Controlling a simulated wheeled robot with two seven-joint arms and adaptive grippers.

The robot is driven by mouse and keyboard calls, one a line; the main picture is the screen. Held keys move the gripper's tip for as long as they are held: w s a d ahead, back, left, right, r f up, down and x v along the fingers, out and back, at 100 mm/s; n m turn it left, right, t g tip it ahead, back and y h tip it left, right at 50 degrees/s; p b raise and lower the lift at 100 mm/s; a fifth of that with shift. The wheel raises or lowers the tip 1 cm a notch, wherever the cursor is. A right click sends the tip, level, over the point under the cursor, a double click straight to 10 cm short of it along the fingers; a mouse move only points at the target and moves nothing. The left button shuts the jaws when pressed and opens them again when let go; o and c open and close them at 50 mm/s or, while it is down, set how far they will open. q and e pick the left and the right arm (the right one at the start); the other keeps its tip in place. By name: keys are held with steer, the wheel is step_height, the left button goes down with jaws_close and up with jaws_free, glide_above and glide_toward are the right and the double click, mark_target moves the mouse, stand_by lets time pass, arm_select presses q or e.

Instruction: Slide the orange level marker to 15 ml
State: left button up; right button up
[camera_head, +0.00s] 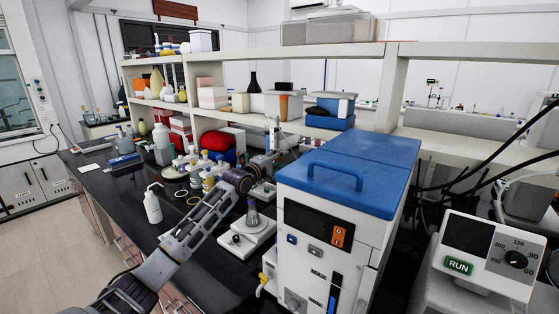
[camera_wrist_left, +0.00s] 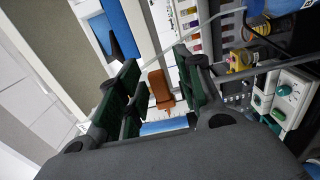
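My left arm reaches in from the lower left in the head view, and its gripper (camera_head: 278,151) is over the bench, behind the blue-lidded machine. In the left wrist view its dark green finger pads (camera_wrist_left: 158,88) stand apart, with a clear gap between them. A small orange-brown piece (camera_wrist_left: 160,88) shows in that gap, and I see no pad touching it. I cannot tell whether it is the level marker or something farther off. A thin upright piece (camera_head: 275,133) stands by the gripper in the head view. No 15 ml mark is readable. My right gripper is not in view.
The white machine with a blue lid (camera_head: 345,170) stands close to the right of my arm. A white squeeze bottle (camera_head: 152,206) and a small white device (camera_head: 246,235) stand on the black bench (camera_head: 125,185). A loaded shelf (camera_head: 220,115) rises behind.

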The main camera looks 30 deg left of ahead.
arm_select(q)
jaws_close()
stand_by(0.4)
steer(key=shift+r+p, duration=0.2)
steer(key=shift+p, duration=0.5)
steer(key=shift+f, duration=0.1)
jaws_free()
